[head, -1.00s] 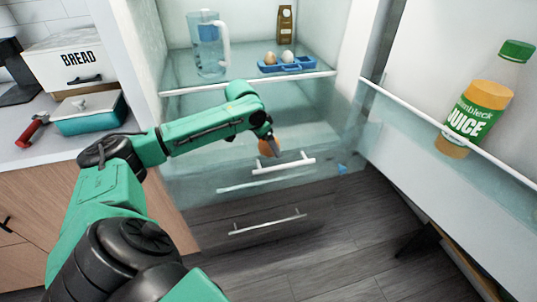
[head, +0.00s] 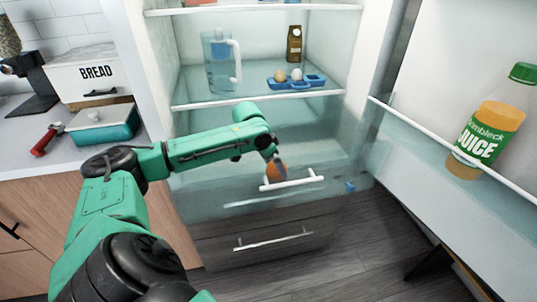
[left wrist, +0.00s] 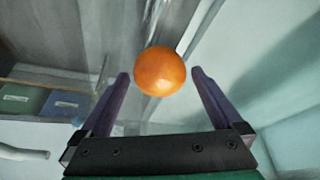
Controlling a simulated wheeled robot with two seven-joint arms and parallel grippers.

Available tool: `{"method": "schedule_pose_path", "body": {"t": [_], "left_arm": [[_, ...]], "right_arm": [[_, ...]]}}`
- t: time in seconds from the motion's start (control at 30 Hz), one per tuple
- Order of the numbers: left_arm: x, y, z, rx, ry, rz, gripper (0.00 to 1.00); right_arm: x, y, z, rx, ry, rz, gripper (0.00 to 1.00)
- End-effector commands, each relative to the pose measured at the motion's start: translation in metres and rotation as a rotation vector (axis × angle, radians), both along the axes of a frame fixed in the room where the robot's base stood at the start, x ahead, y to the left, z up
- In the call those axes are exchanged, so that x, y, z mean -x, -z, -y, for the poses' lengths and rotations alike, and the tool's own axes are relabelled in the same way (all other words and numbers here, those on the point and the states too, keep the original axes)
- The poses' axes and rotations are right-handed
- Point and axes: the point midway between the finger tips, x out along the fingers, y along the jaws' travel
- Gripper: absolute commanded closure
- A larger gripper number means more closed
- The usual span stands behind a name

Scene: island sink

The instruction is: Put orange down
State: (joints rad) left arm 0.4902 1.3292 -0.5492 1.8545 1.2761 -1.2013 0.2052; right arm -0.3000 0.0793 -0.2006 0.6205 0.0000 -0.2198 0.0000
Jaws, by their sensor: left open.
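The orange (head: 277,171) is in the lower part of the open fridge, behind the white handle of a clear drawer (head: 234,202). My left gripper (head: 274,158) reaches in from the left and is right at the orange, partly covering its top in the head view. In the left wrist view the orange (left wrist: 160,72) shows whole between the tips of the two open fingers (left wrist: 160,75), with a visible gap on each side. I cannot tell exactly what the orange rests on. My right gripper is not in view.
Above is a glass shelf (head: 205,103) with a water pitcher (head: 216,62), a blue egg tray (head: 312,81) and a brown carton (head: 294,44). The open fridge door at right holds a juice bottle (head: 487,125). A counter with a bread box (head: 92,75) stands left.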

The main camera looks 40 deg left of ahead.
Motion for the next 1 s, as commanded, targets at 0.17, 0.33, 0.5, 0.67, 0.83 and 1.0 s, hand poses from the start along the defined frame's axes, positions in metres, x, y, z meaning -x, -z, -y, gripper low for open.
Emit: {"method": "schedule_pose_path", "body": {"t": [0.17,0.33,0.5,0.67,0.83,1.0], "left_arm": [[0.016,-0.042,-0.005,-0.007,-0.001,0.001,0.00],[0.030,-0.076,-0.008,-0.005,-0.002,0.001,0.00],[0.036,-0.089,-0.008,-0.001,0.001,0.000,0.00],[0.036,-0.090,-0.007,0.000,0.000,0.000,0.00],[0.036,-0.089,-0.008,0.000,0.000,0.000,0.00],[0.036,-0.089,-0.008,0.000,0.000,0.000,0.00]], "right_arm": [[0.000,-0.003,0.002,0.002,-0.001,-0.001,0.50],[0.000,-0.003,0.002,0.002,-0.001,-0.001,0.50],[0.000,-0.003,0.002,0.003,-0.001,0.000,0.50],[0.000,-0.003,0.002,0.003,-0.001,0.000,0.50],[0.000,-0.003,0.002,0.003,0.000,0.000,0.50],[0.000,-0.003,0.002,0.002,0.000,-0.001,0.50]]}}
